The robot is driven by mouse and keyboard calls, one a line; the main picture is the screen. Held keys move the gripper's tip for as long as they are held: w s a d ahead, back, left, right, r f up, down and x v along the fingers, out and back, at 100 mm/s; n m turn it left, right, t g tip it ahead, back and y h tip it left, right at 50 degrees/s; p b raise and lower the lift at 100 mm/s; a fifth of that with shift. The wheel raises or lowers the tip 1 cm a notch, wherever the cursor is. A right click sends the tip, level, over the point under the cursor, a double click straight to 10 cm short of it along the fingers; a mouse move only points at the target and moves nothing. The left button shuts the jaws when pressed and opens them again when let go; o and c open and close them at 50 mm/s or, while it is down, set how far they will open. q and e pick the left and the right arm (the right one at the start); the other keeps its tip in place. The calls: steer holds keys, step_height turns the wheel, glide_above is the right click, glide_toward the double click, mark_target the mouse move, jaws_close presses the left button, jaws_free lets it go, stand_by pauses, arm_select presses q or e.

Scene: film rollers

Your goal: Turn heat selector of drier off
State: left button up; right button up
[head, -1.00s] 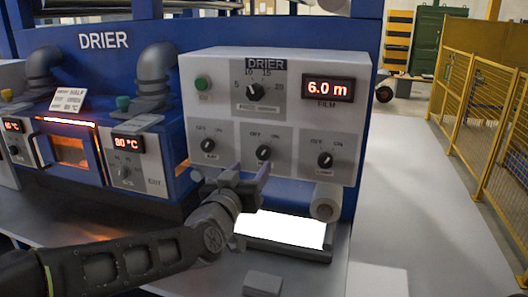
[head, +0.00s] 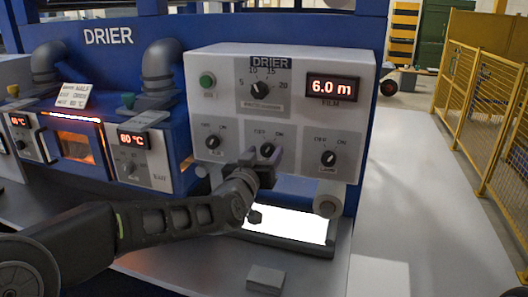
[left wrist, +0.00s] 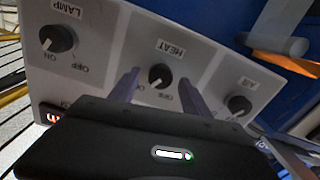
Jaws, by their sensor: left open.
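The drier control box (head: 350,120) is a light grey panel with a row of three black knobs, each on its own plate. The heat selector (head: 267,149) is the middle knob; in the left wrist view its label reads HEAT, upside down, and the knob (left wrist: 160,76) shows between my fingers. Its pale mark seems to point to the ON side. My left gripper (head: 261,160) is open just in front of the knob, one finger on each side. Whether the fingers touch it I cannot tell. My right gripper is out of view.
The lamp knob (head: 329,158) is right of the heat selector, the air knob (head: 212,141) left. A timer dial (head: 260,88) and red film display (head: 334,88) are above. Below are a bright light panel (head: 295,225) and a small grey block (head: 266,279) on the bench.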

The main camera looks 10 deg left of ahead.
arm_select(q)
steer(key=shift+c, duration=0.2)
jaws_close()
stand_by(0.5)
